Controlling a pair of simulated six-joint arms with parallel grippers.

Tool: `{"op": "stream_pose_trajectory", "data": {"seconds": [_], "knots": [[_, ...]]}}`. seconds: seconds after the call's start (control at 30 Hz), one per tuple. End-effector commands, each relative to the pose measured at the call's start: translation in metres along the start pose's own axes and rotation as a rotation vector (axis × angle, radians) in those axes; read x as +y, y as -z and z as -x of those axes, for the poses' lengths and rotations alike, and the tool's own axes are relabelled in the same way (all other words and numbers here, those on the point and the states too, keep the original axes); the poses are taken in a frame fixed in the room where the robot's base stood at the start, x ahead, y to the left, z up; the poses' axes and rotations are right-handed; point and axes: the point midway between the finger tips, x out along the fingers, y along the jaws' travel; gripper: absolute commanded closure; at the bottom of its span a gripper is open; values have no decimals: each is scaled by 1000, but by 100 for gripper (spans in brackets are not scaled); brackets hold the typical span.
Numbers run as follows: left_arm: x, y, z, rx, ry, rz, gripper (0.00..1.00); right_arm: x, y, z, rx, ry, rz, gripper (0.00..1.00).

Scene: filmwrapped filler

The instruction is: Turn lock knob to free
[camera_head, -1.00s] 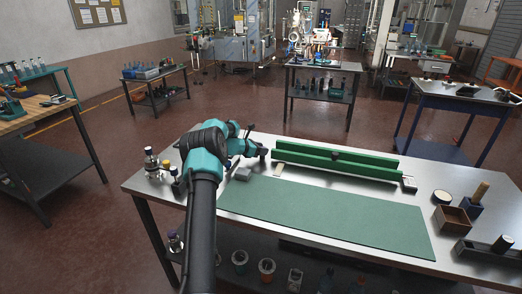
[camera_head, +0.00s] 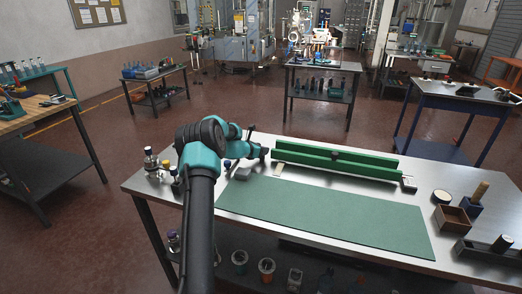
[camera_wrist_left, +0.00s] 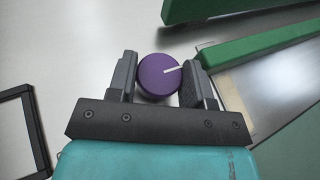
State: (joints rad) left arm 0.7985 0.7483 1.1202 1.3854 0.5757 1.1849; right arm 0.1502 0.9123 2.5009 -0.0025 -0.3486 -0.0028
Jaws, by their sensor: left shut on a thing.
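The lock knob (camera_wrist_left: 158,80) is a round purple cap with a white line, seen from above in the left wrist view. The line runs from near its middle toward the right finger, slightly upward. My left gripper (camera_wrist_left: 159,80) is shut on the knob, with one dark finger on each side. In the head view, my left gripper (camera_head: 260,152) is at the left end of the long green fixture (camera_head: 335,164); the knob cannot be made out there. My right gripper is not in view.
A green mat (camera_head: 325,218) covers the table front. A grey block (camera_head: 243,174) lies near the gripper, and bottles (camera_head: 151,160) stand at the left edge. A wooden box (camera_head: 450,219) and a dark tray (camera_head: 485,254) are at the right. A black frame (camera_wrist_left: 28,125) shows in the wrist view.

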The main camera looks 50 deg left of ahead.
Motion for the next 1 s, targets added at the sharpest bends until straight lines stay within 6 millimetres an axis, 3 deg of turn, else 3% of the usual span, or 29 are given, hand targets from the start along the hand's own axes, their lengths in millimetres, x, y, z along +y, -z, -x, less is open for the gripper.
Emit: {"op": "stream_pose_trajectory", "data": {"seconds": [0.13,0.17,0.27,0.67,1.0], "knots": [[0,0,0,-1,1,-1,77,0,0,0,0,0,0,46],[0,0,0,-1,1,0,52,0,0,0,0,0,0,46],[0,0,0,-1,1,-1,43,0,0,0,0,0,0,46],[1,-1,8,-1,1,0,43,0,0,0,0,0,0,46],[1,-1,60,0,-1,0,43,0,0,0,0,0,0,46]]}}
